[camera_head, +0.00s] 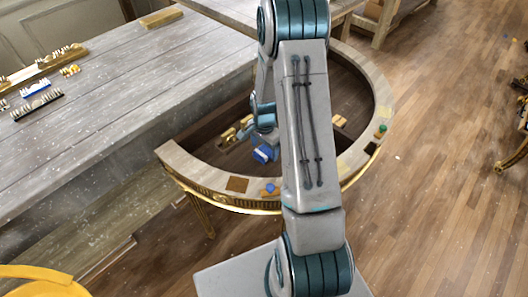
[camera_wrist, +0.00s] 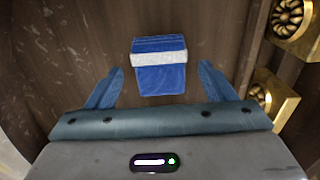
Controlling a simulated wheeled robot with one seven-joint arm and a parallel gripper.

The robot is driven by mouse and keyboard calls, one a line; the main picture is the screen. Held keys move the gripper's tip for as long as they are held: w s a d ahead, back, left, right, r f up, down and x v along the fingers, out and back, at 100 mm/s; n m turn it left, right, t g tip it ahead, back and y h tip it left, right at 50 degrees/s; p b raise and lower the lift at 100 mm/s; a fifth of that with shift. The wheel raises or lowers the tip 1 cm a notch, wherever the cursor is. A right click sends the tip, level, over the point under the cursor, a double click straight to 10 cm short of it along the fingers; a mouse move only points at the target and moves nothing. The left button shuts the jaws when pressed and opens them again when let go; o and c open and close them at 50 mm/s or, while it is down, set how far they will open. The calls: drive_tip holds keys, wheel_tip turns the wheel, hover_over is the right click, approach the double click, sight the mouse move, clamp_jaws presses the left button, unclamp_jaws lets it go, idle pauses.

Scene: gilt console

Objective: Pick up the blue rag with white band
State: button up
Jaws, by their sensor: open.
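The blue rag with a white band (camera_wrist: 160,78) is a small folded block in the wrist view. It lies on the dark brown wood surface, its white band running crosswise. My gripper (camera_wrist: 161,70) is open, with one blue finger to the left of the rag and one to the right, and a gap on each side. Whether the fingertips are down at the rag's height I cannot tell. In the head view the rag (camera_head: 264,154) shows inside the curved gilt console (camera_head: 190,166), just left of my arm, which hides part of the console.
Gold ornamented blocks (camera_wrist: 287,22) stand close to the right of my gripper in the wrist view. Small items, one of them green (camera_head: 382,128), sit on the console's pale rim. A long grey table (camera_head: 130,95) with several small items is at the left.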

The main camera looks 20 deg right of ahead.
sight(265, 150)
drive_tip(key=shift+f, duration=0.3)
drive_tip(key=shift+c, duration=0.3)
drive_tip(key=c, duration=1)
drive_tip(key=shift+r, duration=0.15)
drive_tip(key=shift+r, duration=0.6)
wheel_tip(265, 150, up, 2)
drive_tip(key=shift+r+b, duration=0.2)
drive_tip(key=shift+b, duration=0.2)
drive_tip(key=d+r+b, duration=0.1)
drive_tip(key=d+r, duration=0.6)
drive_tip(key=d, duration=0.4)
drive_tip(key=shift+w+d, duration=0.3)
drive_tip(key=shift+d, duration=0.05)
